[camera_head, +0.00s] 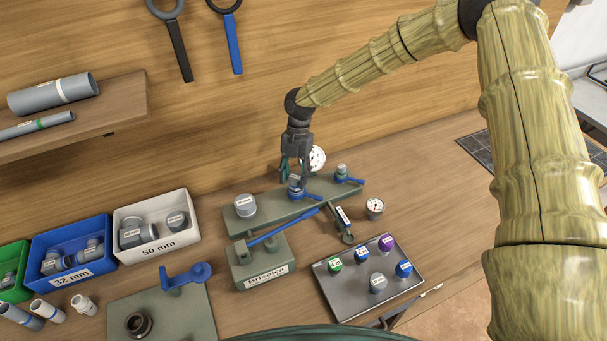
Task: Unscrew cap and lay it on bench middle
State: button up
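The green-grey manifold (275,216) stands on the wooden bench (430,200) near the back wall. A large grey cap (245,206) sits upright on its left end. A small cap (296,181) is at its middle outlet, by a blue lever, and another small cap (342,169) is at its right outlet. My gripper (294,175) points down at the middle outlet, its fingers on either side of the small cap. The fingers partly hide this cap, and I cannot tell whether they touch it.
A metal tray (335,299) with several coloured caps lies at the front right. A gauge (375,207) stands behind it. A grey-green block (262,267) with a blue lever stands in front of the manifold. Labelled bins (158,245) fill the left side. The bench is clear at right.

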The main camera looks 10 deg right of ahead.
aim_at(293, 180)
jog(key=o, duration=0.3)
jog(key=shift+a, duration=0.3)
jog(key=shift+o, duration=0.3)
jog(key=shift+a, duration=0.45)
jog(key=shift+d+f, duration=0.1)
jog(key=shift+d, duration=0.85)
jog(key=shift+o, duration=1.1)
jog(key=shift+a, duration=0.55)
jog(key=shift+d+r, duration=0.35)
jog(key=shift+d, duration=0.1)
jog(key=shift+r+p, duration=0.25)
jog(key=shift+p, duration=0.1)
jog(key=shift+a+r+p, duration=0.3)
jog(key=shift+r+p, duration=0.05)
jog(key=shift+r, duration=0.5)
jog(key=shift+d+r+p, duration=0.2)
jog(key=shift+r+p, duration=0.15)
jog(key=shift+r, duration=0.3)
jog(key=shift+a+r+p, duration=0.1)
jog(key=shift+r+p, duration=0.65)
jog(key=shift+r, duration=0.95)
